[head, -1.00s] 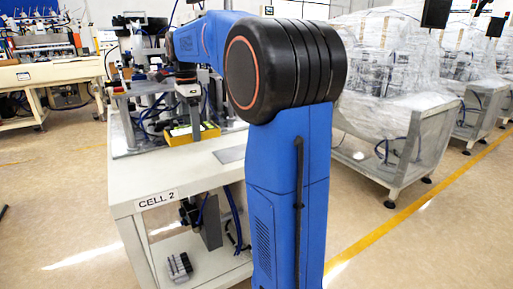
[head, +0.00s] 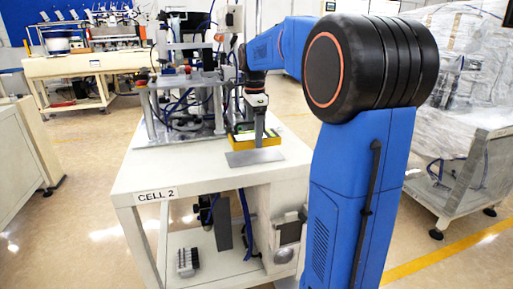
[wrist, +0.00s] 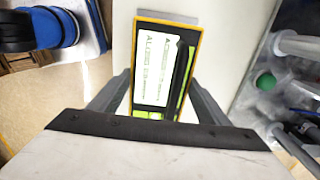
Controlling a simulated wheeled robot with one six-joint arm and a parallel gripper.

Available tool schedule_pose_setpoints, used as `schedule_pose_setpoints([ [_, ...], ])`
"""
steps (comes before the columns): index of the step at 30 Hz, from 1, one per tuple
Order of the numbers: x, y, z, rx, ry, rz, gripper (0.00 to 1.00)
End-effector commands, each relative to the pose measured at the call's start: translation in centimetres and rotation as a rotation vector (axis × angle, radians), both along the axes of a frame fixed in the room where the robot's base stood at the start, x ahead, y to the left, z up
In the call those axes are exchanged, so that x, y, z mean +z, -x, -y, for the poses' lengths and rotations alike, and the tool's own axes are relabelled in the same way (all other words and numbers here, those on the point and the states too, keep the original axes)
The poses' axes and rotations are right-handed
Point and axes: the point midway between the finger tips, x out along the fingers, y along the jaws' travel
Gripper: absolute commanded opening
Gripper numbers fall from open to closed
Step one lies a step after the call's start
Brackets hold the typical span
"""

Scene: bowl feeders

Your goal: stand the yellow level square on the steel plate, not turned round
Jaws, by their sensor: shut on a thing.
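The yellow level (wrist: 139,60) is a box with a yellow rim, a black and green inside and a white printed label. In the wrist view it sits between the two grey fingers of my gripper (wrist: 160,88), which is shut on it. The steel plate (head: 256,158) lies flat on the white bench, just in front of the level. The plate's edge (wrist: 168,15) also shows past the level's far end. I cannot tell the gap beneath the level.
A metal fixture with posts and blue hoses (head: 183,105) stands on the bench, left of my gripper. The white bench top (head: 160,172) is clear at the front left. A wrapped machine (head: 468,100) stands to the right.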

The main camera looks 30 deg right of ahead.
Motion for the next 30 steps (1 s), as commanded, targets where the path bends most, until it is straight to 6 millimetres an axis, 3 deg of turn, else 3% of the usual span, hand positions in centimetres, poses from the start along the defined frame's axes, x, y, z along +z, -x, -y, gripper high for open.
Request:
schedule_pose_setpoints([
  [8,-1.8,0.0,0.0,0.000,0.000,-0.001,0.33],
  [15,-4.6,0.0,0.0,0.000,0.000,0.000,0.33],
  [27,-5.1,0.0,0.0,0.000,0.000,0.000,0.33],
  [28,-5.1,0.0,0.0,0.000,0.000,0.000,0.77],
  [30,-5.1,0.0,0.0,0.000,0.000,0.000,0.89],
])
